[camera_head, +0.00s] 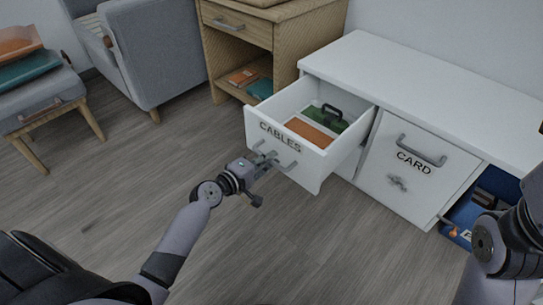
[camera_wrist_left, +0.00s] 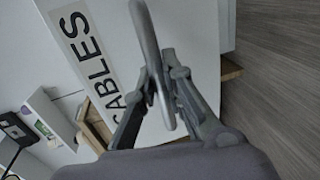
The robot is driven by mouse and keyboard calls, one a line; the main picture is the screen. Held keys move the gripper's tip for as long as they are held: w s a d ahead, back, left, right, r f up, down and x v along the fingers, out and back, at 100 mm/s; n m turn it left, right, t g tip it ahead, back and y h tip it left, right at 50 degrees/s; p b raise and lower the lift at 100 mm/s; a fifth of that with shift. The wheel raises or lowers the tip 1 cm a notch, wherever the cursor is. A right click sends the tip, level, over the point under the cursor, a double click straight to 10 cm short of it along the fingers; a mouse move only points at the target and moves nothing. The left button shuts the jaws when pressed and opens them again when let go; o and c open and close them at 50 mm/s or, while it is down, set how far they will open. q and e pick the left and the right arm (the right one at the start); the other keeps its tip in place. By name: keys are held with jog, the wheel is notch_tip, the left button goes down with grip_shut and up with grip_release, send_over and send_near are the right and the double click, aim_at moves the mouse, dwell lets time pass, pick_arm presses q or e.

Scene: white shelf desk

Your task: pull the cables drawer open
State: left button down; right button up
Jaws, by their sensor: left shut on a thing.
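The cables drawer (camera_head: 318,168), white with a "CABLES" label, stands pulled out from the white shelf desk (camera_head: 430,85). An orange item and a green item with a dark handle lie inside it. My left gripper (camera_head: 265,158) is at the drawer's front and shut on its grey bar handle (camera_head: 289,166). In the left wrist view the handle (camera_wrist_left: 150,60) runs between the fingers (camera_wrist_left: 153,88), with the label beside it. My right arm (camera_head: 505,240) shows at the right edge; its gripper cannot be made out.
The white "CARD" front (camera_head: 415,172) right of the drawer is closed. A blue bin (camera_head: 462,215) with dark items sits in the open bay at the right. A wooden cabinet (camera_head: 235,50) and grey armchair (camera_head: 150,50) stand behind. The floor before the drawer is clear.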

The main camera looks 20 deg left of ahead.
pick_arm(q)
jog(key=c, duration=1.7)
grip_release()
jog(key=shift+o, duration=0.2)
jog(key=v, duration=1.2)
